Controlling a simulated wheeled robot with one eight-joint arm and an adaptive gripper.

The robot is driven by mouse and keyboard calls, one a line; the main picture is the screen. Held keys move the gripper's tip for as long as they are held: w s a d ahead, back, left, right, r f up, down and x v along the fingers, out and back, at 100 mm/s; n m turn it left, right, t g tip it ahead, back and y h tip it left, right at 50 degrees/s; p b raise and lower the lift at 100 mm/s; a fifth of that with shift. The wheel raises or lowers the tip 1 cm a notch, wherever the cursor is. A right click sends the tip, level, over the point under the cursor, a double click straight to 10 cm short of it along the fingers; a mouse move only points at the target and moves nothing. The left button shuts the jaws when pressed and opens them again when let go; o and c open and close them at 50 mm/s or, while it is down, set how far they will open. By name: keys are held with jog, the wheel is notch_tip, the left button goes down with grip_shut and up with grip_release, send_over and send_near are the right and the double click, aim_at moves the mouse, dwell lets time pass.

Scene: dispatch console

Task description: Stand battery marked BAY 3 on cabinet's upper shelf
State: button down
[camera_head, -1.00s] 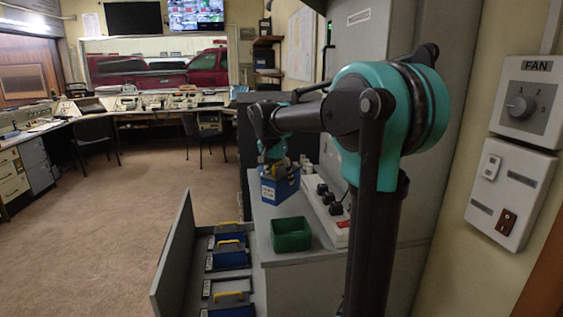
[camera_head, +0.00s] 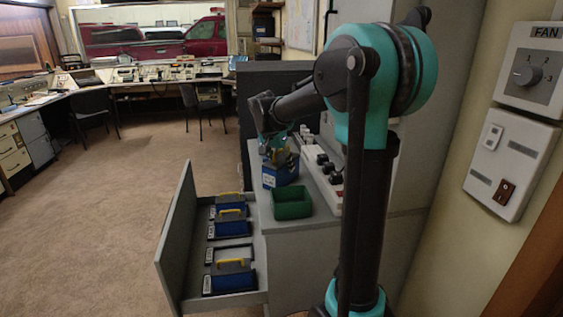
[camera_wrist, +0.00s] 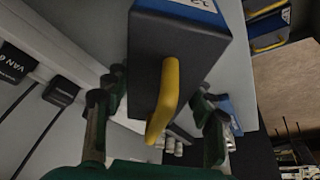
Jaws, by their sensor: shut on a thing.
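A blue battery with a dark top (camera_head: 281,175) is held by my gripper (camera_head: 280,142) over the grey cabinet top, behind the green tray. Whether it touches the surface cannot be told. Its white label is too small to read. In the wrist view the battery's dark top (camera_wrist: 180,45) and yellow handle (camera_wrist: 166,100) show between my gripper's fingers (camera_wrist: 155,125), which are shut on it. Only part of its label shows, at the upper edge. A tall grey cabinet (camera_head: 440,110) stands behind my arm; I cannot make out its upper shelf.
The open drawer (camera_head: 172,235) holds several blue batteries with yellow handles and an empty slot frame (camera_head: 234,254). The green tray (camera_head: 292,204) and a white strip with black blocks (camera_head: 322,167) are on the low cabinet. The carpet (camera_head: 110,220) at left is clear.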

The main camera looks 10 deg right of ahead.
aim_at(274, 155)
jog(key=c, duration=0.6)
grip_release()
jog(key=shift+f, duration=0.1)
jog(key=shift+o, duration=0.2)
jog(key=v, duration=1.2)
